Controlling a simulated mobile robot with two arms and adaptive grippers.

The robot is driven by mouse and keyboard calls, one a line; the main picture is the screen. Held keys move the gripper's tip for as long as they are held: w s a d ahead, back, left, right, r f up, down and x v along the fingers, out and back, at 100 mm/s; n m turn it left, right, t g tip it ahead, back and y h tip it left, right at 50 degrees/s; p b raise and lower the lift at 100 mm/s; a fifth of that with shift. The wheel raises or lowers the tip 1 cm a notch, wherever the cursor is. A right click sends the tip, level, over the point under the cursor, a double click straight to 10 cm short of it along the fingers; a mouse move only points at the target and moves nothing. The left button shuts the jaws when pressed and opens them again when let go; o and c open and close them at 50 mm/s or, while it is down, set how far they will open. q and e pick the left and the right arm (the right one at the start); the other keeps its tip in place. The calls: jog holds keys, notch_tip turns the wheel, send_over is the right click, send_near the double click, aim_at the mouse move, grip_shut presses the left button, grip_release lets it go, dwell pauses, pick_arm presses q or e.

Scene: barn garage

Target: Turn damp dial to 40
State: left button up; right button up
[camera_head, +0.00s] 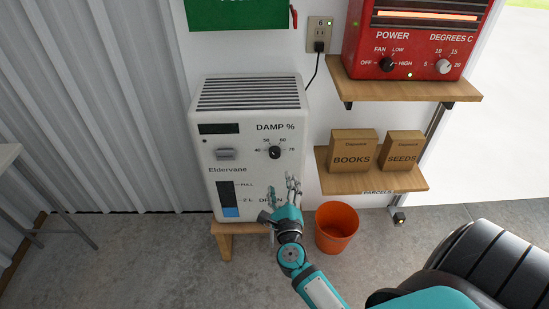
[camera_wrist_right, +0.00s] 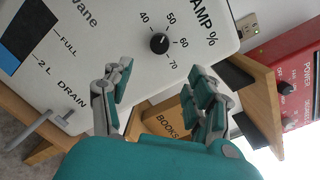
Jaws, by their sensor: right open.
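The damp dial (camera_head: 274,153) is a small black knob on the front of a white dehumidifier (camera_head: 245,110), under the label DAMP %. Its scale runs 40, 50, 60, 70. In the right wrist view the dial (camera_wrist_right: 159,43) has a pale pointer mark, too small to read with certainty. My right gripper (camera_head: 292,184) is open and empty, below and slightly right of the dial, apart from it. In the right wrist view its fingers (camera_wrist_right: 160,85) are spread, with the dial beyond them. My left gripper is not in view.
The dehumidifier stands on a wooden stool (camera_head: 226,243). An orange bucket (camera_head: 337,228) is on the floor to the right. Shelves hold BOOKS (camera_head: 352,152) and SEEDS (camera_head: 401,151) boxes and a red heater (camera_head: 400,35). Space before the dial looks clear.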

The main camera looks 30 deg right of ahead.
aim_at(276, 156)
jog(key=x, duration=1.1)
jog(key=shift+w+a, duration=0.1)
jog(key=shift+w, duration=0.4)
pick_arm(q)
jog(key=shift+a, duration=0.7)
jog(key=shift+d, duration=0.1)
pick_arm(e)
jog(key=shift+r, duration=0.1)
jog(key=c, duration=1.1)
